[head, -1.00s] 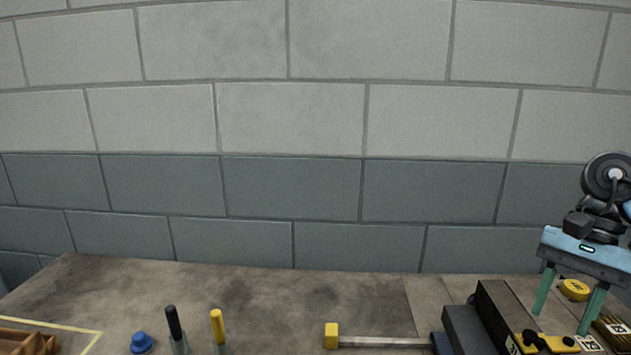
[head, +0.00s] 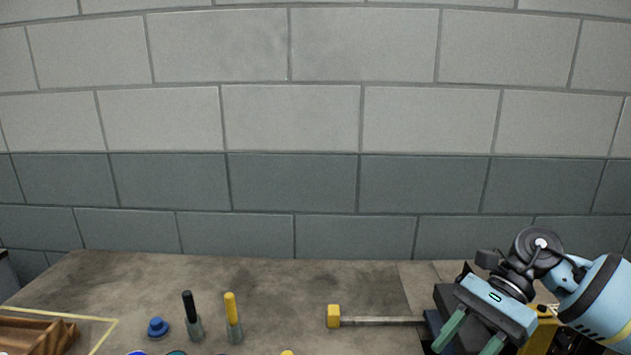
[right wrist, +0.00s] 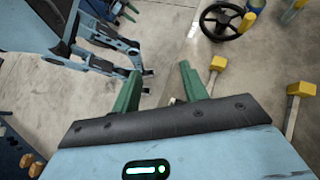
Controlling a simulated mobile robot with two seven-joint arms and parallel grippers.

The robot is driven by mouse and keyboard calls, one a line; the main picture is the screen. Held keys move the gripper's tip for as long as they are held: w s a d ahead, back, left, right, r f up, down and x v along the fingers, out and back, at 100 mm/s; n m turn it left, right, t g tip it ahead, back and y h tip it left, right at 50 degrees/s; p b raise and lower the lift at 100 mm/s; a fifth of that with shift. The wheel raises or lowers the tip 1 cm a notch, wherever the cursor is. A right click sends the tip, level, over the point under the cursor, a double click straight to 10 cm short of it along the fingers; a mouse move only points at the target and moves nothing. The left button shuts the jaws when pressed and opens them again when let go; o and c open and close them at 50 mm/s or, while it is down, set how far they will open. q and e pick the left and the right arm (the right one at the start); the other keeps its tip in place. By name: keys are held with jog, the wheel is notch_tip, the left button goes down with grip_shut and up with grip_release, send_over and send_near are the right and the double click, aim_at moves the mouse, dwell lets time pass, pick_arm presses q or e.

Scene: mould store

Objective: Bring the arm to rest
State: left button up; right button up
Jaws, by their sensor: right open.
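My right gripper (head: 472,338) is at the lower right of the head view, with its arm coming in from the right edge. Its two green fingers point down and left over the dark block-shaped items at the bench's right side. They stand apart with nothing between them. The right wrist view also shows the open green fingers (right wrist: 160,88) above a grey surface. My left gripper is not in the head view.
A yellow-headed mallet (head: 334,316) lies left of my right gripper on the bench (head: 270,285). Black-handled (head: 189,305) and yellow-handled (head: 232,308) tools, a blue knob (head: 157,327) and a wooden tray (head: 30,335) are farther left. The right wrist view shows a handwheel (right wrist: 222,22). The bench's back middle is clear.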

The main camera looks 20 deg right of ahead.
jog(key=a+f+m+t+y+p, duration=0.1)
jog(key=a+f+m+t, duration=0.3)
jog(key=m, duration=0.5)
jog(key=w+a+f+m+t+y+p, duration=0.15)
jog(key=a+m+t, duration=0.25)
jog(key=m+t, duration=0.45)
jog(key=s+a+f+m+t+y+p, duration=0.1)
jog(key=a+f+m+t+y, duration=0.2)
jog(key=m, duration=0.8)
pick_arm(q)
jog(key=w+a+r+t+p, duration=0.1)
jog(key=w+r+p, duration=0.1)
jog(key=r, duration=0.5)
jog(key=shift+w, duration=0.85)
pick_arm(e)
jog(key=s+a+f+m+g+h, duration=0.1)
jog(key=s+f+m+g+h, duration=0.1)
jog(key=s+f+m+h, duration=0.5)
jog(key=s+a+f+m+g+h, duration=0.2)
jog(key=s+f+m+h, duration=0.5)
jog(key=s+f+m, duration=0.7)
jog(key=f+m+g, duration=0.1)
jog(key=m, duration=0.3)
jog(key=shift+s+f, duration=0.15)
jog(key=shift+s, duration=0.05)
